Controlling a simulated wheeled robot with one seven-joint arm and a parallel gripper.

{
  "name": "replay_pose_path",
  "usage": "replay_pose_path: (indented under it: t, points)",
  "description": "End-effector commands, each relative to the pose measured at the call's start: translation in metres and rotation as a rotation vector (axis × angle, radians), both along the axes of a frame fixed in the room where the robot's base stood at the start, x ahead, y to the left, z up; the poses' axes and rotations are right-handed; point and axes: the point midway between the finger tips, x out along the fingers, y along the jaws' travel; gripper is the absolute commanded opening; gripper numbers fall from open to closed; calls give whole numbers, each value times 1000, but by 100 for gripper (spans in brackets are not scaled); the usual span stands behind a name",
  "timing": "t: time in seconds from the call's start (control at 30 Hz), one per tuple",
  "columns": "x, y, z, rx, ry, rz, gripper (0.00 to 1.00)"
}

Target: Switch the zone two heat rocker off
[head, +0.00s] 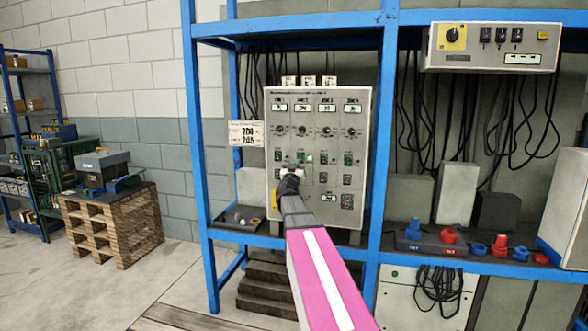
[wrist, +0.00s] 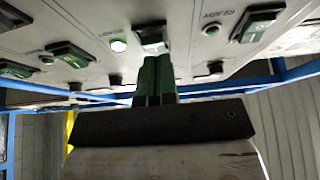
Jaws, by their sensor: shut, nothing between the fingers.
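The grey control panel (head: 320,105) stands on the blue rack, with columns of small displays, knobs and rockers. My gripper (head: 291,172) is shut and empty at the panel's lower middle, in front of the second column from the left. In the wrist view my closed green fingertips (wrist: 157,62) are right at a rocker (wrist: 151,38), which they partly cover. It looks like the zone two rocker, but its label is not readable. I cannot tell its position, or whether the tips touch it. A bright lamp (wrist: 118,45) is lit beside it.
Green rockers stand on either side, one to the left (wrist: 70,53) and one to the right (wrist: 258,25). A blue rack post (head: 386,150) rises right of the panel. A second control box (head: 490,48) hangs upper right. Red and blue fittings (head: 448,236) lie on the shelf.

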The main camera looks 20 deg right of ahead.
Motion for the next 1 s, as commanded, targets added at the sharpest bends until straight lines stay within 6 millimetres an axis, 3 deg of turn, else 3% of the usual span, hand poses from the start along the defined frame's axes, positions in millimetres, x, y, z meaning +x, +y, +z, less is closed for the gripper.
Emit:
replay_pose_path:
  t: [0.1, 0.5, 0.73, 1.0]
  points:
    - [8, -6, -3, 0, 0, -1, 0]
    - [9, -7, -4, -5, -6, -1, 0]
    - [19, -13, -11, -69, -101, -5, 0]
    - [15, -12, -9, -68, -102, -4, 0]
